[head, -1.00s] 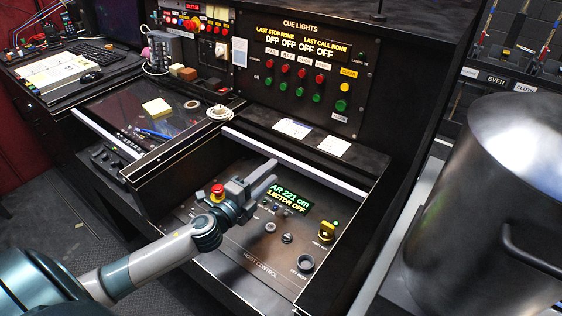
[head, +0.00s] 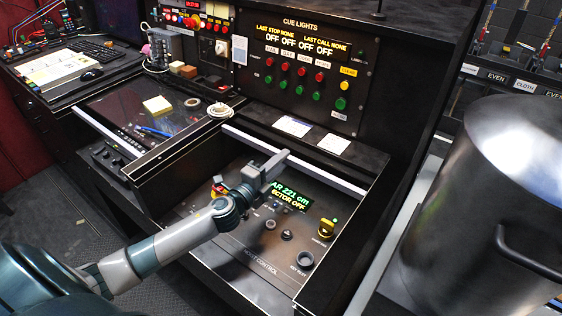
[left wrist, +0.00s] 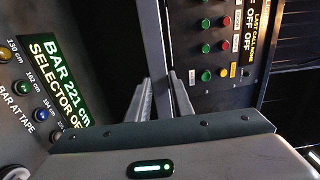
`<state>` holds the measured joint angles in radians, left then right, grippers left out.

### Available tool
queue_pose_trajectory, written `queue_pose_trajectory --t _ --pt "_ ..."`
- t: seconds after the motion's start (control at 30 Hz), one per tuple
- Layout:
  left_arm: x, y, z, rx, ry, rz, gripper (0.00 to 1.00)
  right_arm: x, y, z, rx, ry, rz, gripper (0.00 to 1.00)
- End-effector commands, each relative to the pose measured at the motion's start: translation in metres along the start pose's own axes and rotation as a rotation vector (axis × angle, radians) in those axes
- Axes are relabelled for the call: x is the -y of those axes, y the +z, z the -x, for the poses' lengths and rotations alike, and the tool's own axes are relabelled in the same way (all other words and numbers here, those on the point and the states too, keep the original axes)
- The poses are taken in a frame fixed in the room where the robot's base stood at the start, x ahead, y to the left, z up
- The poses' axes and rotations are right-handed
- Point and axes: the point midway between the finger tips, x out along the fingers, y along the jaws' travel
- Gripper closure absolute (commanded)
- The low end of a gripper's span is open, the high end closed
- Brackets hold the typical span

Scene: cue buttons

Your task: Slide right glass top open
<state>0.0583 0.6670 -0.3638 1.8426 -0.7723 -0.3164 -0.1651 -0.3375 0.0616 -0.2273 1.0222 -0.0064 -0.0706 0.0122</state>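The right desk bay holds a hoist control panel (head: 262,250) with a lit green display, knobs and a yellow switch. It looks uncovered. A pale rail (head: 340,181), apparently the front edge of the right glass top, lies along the back of this bay. The glass itself is hard to make out. My left gripper (head: 281,160) is over the panel, its fingers pointing at the rail. Contact cannot be told. My right gripper is not in view.
The left bay's glass top (head: 120,105) bears a yellow notepad (head: 157,105), a pen and a tape roll. Papers (head: 292,126) lie on the ledge behind the rail. The cue lights panel (head: 305,75) rises behind. A large metal drum (head: 500,200) stands at the right.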

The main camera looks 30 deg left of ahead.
Motion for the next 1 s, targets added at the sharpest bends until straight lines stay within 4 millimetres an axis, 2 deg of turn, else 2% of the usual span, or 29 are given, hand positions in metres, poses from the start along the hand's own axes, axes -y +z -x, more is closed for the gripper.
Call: queue_pose_trajectory --t 0.07,0.27,0.6,0.9,0.93,1.0 --pt "-0.001 0.000 0.000 0.000 0.001 0.000 1.00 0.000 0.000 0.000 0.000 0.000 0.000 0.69" --pt "-0.001 0.000 -0.003 0.001 0.001 0.001 1.00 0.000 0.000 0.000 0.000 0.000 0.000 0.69" --pt "0.000 0.000 -0.041 0.001 0.000 0.002 1.00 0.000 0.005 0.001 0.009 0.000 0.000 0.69" --pt "-0.001 0.000 -0.043 0.000 0.001 0.000 1.00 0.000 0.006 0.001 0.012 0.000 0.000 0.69" --pt "-0.001 0.000 -0.043 0.000 0.001 0.000 0.77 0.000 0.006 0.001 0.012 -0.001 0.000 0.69" --pt "-0.001 0.000 -0.043 0.000 0.001 0.000 0.61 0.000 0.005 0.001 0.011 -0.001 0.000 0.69"
